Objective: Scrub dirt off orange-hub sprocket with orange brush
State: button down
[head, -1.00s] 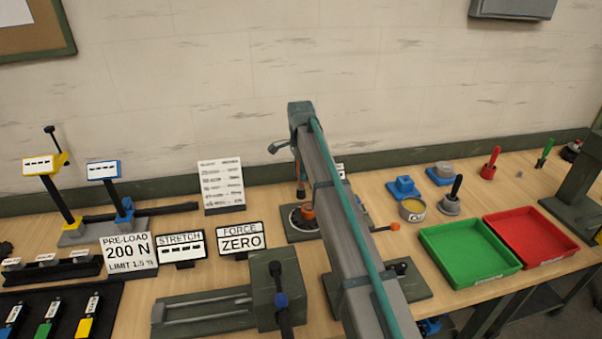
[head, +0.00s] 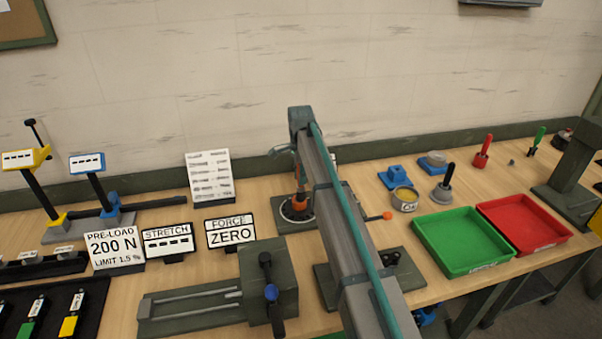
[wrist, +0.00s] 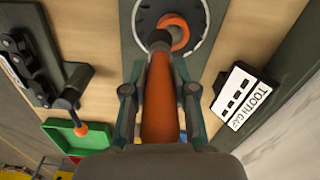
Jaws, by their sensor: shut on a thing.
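My gripper (wrist: 159,92) is shut on the orange handle of the brush (wrist: 160,112) in the wrist view. The brush points away from the camera, and its dark head is at the sprocket (wrist: 148,15), beside the orange ring-shaped hub (wrist: 178,30). I cannot tell whether the bristles touch the sprocket. The sprocket is a dark disc with a light toothed rim, lying flat on a grey-green plate; part of it is cut off by the frame's top. In the head view, my arm partly hides the sprocket (head: 296,217). Dirt on it cannot be made out.
A "TOOTH GAP" sign (wrist: 238,97) stands right of the plate in the wrist view; a chain piece (wrist: 27,68) and an orange-tipped lever (wrist: 80,128) lie left. In the head view, a FORCE sign (head: 231,233) stands left, and green (head: 462,264) and red (head: 541,247) trays lie right.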

jog(key=shift+f, duration=0.6)
jog(key=shift+s+d+f+b, duration=0.1)
jog(key=shift+s+f+b, duration=0.15)
jog(key=shift+f, duration=0.2)
jog(key=r, duration=0.1)
jog(key=r+p, duration=0.1)
jog(key=shift+w+r, duration=0.3)
jog(key=shift+r+p, duration=1.3)
jog(key=shift+r, duration=1.45)
